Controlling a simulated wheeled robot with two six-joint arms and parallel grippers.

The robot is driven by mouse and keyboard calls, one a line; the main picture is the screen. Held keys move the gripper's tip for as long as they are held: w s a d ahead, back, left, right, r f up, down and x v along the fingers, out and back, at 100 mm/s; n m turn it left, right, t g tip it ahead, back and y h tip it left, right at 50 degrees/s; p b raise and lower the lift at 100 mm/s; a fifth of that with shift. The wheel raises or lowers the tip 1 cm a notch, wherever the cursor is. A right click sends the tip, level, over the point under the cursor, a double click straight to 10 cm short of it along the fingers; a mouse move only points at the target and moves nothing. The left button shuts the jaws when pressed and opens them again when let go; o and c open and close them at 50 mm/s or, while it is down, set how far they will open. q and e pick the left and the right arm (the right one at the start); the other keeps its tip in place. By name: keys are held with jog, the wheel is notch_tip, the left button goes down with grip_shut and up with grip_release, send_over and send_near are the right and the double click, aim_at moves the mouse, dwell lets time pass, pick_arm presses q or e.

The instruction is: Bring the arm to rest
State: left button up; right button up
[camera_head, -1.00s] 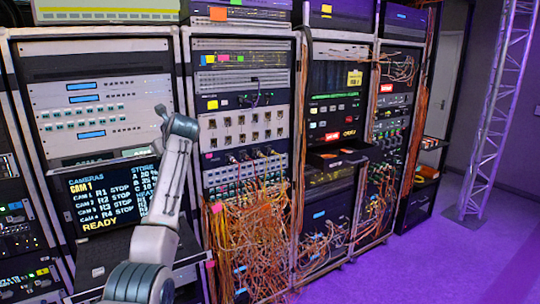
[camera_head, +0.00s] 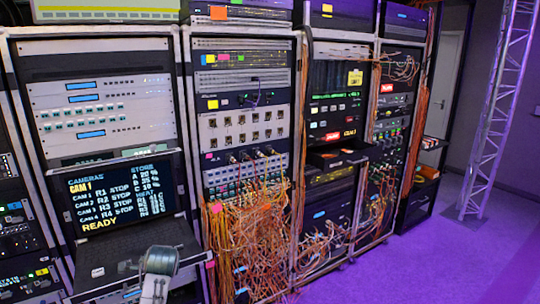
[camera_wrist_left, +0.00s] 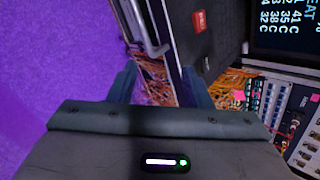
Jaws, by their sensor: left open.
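My left gripper (camera_wrist_left: 160,78) shows in the left wrist view with its two dark fingers spread apart. Nothing shows held between them. Past the fingers are a rack's metal edge and orange cables. In the head view, a grey link of my arm (camera_head: 160,265) stands at the bottom, in front of the rack with the lit screen (camera_head: 122,195). My left gripper does not show in the head view. My right gripper is in neither view.
Equipment racks stand in a row. Tangled orange cables (camera_head: 250,240) hang from the second rack. A drawer (camera_head: 338,158) juts from the third rack. A metal truss (camera_head: 492,110) stands at the right. The purple floor (camera_head: 430,265) at the lower right is clear.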

pick_arm(q)
jog(key=s+d+f+n+g+h, duration=0.1)
jog(key=s+f+n, duration=0.4)
jog(key=s, duration=0.8)
jog(key=s+d+f+n+g+h, duration=0.1)
jog(key=s+f+n, duration=0.45)
jog(key=s, duration=0.75)
jog(key=s+d+n+g+h, duration=0.25)
jog(key=s+n, duration=0.25)
jog(key=s, duration=1.4)
notch_tip(320, 180, down, 36)
jog(key=a+b, duration=0.3)
jog(key=b, duration=0.2)
jog(key=s+f+g+b, duration=0.1)
jog(key=s+f+b, duration=0.2)
jog(key=s+f, duration=1.5)
notch_tip(320, 180, down, 5)
jog(key=shift+s+a+r+g+y+b, duration=0.2)
jog(key=shift+s+a+g+y+b, duration=0.15)
jog(key=shift+a+y, duration=0.1)
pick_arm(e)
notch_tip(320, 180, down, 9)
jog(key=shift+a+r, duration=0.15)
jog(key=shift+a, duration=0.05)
